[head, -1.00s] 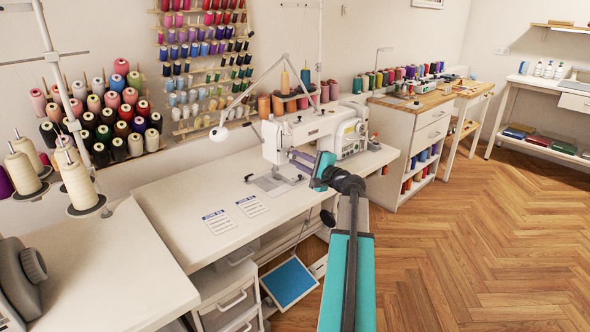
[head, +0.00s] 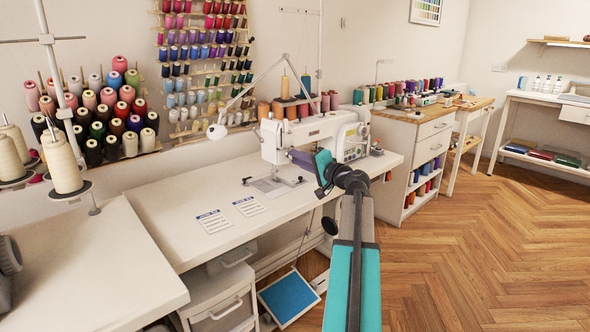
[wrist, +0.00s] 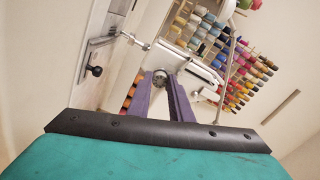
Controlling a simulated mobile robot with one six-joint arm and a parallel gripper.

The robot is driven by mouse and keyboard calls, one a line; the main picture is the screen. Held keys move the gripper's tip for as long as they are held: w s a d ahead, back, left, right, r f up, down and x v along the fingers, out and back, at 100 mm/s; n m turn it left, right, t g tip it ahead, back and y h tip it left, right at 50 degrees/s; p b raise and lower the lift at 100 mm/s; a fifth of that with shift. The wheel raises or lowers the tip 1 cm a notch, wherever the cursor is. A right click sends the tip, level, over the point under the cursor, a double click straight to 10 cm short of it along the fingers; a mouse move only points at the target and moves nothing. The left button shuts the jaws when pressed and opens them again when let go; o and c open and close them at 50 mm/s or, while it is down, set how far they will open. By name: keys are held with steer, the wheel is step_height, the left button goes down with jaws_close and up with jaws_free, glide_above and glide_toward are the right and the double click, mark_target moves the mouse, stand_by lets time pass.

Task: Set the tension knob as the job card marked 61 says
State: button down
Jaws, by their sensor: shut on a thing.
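The white sewing machine (head: 300,135) stands on the white table. My gripper (head: 291,154), with purple fingers, reaches to the front of its head from the right. In the wrist view, my gripper (wrist: 160,80) has its fingers on both sides of a small round metallic tension knob (wrist: 160,76) and is shut on it. The knob's marks are too small to read, and in the head view the arm hides it. Two job cards, a left one (head: 213,221) and a right one (head: 249,206), lie flat on the table; their numbers are not legible.
A white lamp (head: 217,132) on a jointed arm hangs left of the machine. Thread cones (head: 66,168) stand at the far left. A drawer unit (head: 225,300) and a blue pedal (head: 289,298) are below the table. The wooden floor (head: 470,260) at the right is clear.

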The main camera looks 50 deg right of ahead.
steer(key=shift+w+n+b, duration=0.15)
steer(key=shift+n+b, duration=1.05)
steer(key=shift+b, duration=0.2)
steer(key=shift+r+n, duration=0.1)
steer(key=shift+n, duration=0.2)
steer(key=c, duration=1.6)
jaws_free()
steer(key=s, duration=0.4)
steer(key=s+p, duration=0.1)
steer(key=s, duration=0.4)
steer(key=s+a+p, duration=0.1)
steer(key=s, duration=0.4)
